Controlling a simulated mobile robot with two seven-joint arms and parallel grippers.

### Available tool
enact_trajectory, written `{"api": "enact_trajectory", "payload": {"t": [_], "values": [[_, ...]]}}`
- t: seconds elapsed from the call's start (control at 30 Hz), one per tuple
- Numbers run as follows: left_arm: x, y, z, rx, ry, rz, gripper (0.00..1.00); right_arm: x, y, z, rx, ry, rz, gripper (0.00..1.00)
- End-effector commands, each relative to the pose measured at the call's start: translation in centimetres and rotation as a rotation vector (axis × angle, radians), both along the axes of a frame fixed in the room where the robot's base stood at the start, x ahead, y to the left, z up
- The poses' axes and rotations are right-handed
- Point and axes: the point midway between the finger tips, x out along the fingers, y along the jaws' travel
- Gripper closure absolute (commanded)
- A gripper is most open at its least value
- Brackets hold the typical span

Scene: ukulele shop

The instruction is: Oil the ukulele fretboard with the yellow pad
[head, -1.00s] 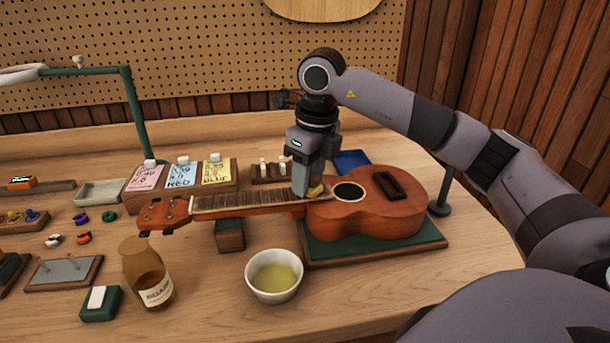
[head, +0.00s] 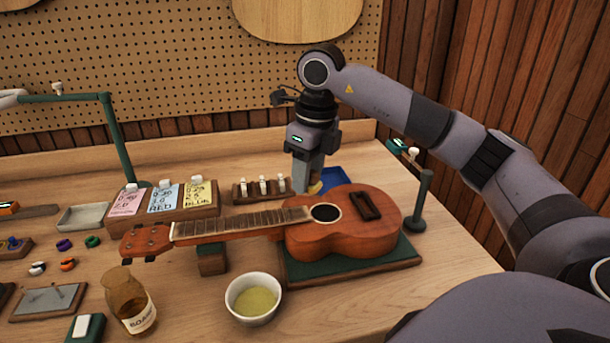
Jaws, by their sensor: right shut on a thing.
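The ukulele (head: 345,238) lies with its body on a green-topped stand (head: 370,263) and its headstock to the left. Its fretboard (head: 240,222) faces up and is uncovered. My right gripper (head: 308,188) points down just behind the ukulele, near the upper end of the body. It is shut on the yellow pad (head: 316,187), of which only a small part shows. A blue tray (head: 336,178) lies behind the pad; I cannot tell whether they touch. A white bowl (head: 233,294) of yellowish liquid stands in front of the neck. My left gripper is out of view.
An amber bottle (head: 128,303) stands left of the bowl. A wooden block with coloured cards (head: 165,198) and a small peg rack (head: 262,190) stand behind the neck. A dark green post (head: 421,200) rises right of the ukulele. The front right bench is clear.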

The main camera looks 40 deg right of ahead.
Motion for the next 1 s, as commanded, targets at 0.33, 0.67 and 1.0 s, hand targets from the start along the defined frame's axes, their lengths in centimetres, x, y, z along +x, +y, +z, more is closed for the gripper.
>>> {"api": "enact_trajectory", "payload": {"t": [0.33,0.67,1.0], "values": [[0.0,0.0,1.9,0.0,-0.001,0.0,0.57,-0.3,-0.5,2.7,0.001,0.0,0.0,0.85],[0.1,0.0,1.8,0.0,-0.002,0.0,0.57,-0.3,-0.5,2.6,0.001,0.0,0.001,0.85],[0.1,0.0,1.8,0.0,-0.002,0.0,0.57,-0.3,-0.5,2.6,0.001,-0.001,0.002,0.85]]}}
